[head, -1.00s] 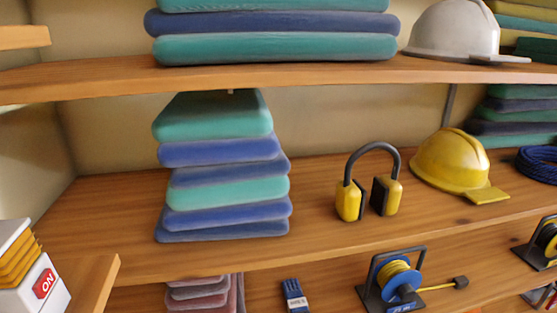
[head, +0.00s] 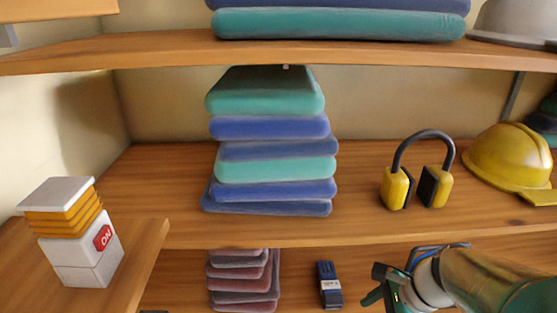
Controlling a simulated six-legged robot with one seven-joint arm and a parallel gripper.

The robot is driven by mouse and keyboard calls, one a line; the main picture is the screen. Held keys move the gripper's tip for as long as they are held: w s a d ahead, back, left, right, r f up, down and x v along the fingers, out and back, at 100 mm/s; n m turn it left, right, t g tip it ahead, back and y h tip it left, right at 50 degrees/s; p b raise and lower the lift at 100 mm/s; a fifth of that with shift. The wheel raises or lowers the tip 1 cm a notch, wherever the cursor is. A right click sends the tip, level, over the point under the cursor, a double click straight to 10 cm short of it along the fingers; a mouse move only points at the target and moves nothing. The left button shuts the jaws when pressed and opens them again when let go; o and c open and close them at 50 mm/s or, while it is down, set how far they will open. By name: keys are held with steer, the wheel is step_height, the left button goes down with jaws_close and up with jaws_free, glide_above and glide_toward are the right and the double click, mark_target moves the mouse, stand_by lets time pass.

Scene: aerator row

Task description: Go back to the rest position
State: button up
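My gripper (head: 378,286) has come into the lower right of the head view, at the end of my arm, in front of the lower shelf. Its dark fingers point left and seem to stand apart, but they are small and partly cut by the view's edge. I see nothing held in it. A white box with orange ribs and a red ON switch (head: 103,238) stands on a side shelf at the left, well apart from my gripper.
A stack of teal and blue cushions (head: 275,170) stands on the middle shelf (head: 370,160). Yellow earmuffs (head: 397,188) and a yellow hard hat (head: 508,160) are to its right. Below are pinkish folded cloths (head: 245,280) and a dark blue brush-like item (head: 328,284).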

steer(key=s+a+r+n+t+h, duration=0.25)
steer(key=r+n, duration=0.35)
steer(key=n, duration=0.4)
steer(key=s+a+r+n+t+h, duration=0.1)
steer(key=r+n+h, duration=0.3)
steer(key=n, duration=0.5)
steer(key=w+d+f+m+y, duration=0.4)
steer(key=f+m+y, duration=0.2)
steer(key=f+m, duration=0.15)
steer(key=w+d+f+m+y, duration=0.35)
steer(key=f+m+y, duration=0.25)
steer(key=m, duration=0.3)
steer(key=s+d+f+m+t+h, duration=0.1)
steer(key=d+f+m+t+h, duration=0.25)
steer(key=d+m, duration=0.35)
steer(key=s+d+f+m+t+h, duration=0.25)
steer(key=d+f+m+t, duration=0.2)
steer(key=d, duration=0.45)
steer(key=s+d+f+m+t+h, duration=0.1)
steer(key=d+f+m+t+h, duration=0.25)
steer(key=d+m+t, duration=0.35)
steer(key=w, duration=0.4)
steer(key=w+g, duration=0.1)
steer(key=w, duration=0.4)
steer(key=w+n+g, duration=0.1)
steer(key=w, duration=0.4)
steer(key=shift+w+d+r+h, duration=0.15)
steer(key=shift+d+r+h, duration=0.15)
steer(key=shift+r+h, duration=0.1)
